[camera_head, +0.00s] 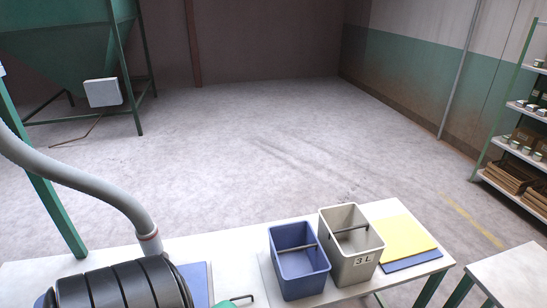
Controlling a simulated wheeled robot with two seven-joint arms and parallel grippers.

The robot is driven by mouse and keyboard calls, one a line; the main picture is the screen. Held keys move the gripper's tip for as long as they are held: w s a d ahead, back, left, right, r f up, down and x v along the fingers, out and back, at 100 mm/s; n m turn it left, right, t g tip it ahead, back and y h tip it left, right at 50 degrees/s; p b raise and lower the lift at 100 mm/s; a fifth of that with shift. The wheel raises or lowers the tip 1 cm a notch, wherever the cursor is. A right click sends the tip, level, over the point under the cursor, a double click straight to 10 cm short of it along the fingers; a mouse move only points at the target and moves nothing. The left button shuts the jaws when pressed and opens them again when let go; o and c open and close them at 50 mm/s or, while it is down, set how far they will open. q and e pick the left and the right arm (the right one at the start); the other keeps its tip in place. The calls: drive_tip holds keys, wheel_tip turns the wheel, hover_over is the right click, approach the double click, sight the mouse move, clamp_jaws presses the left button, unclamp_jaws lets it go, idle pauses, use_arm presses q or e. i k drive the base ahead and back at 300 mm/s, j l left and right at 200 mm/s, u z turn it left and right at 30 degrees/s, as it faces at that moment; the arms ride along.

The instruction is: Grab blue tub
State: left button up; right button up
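The blue tub (305,285) stands upright on the white table, near the middle of the bottom of the view. It is open at the top, looks empty inside, and has a dark handle bar across it. Neither of my grippers is in view, and nothing is seen holding the blue tub.
The white table (233,262) also bears a yellow sheet (402,238) over a blue one at right. A black ribbed drum (120,287) and a grey hose (95,185) crowd the left. Another white table (515,273) stands at right. Open floor lies behind.

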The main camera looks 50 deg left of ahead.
sight(302, 267)
drive_tip(key=u, duration=1.35)
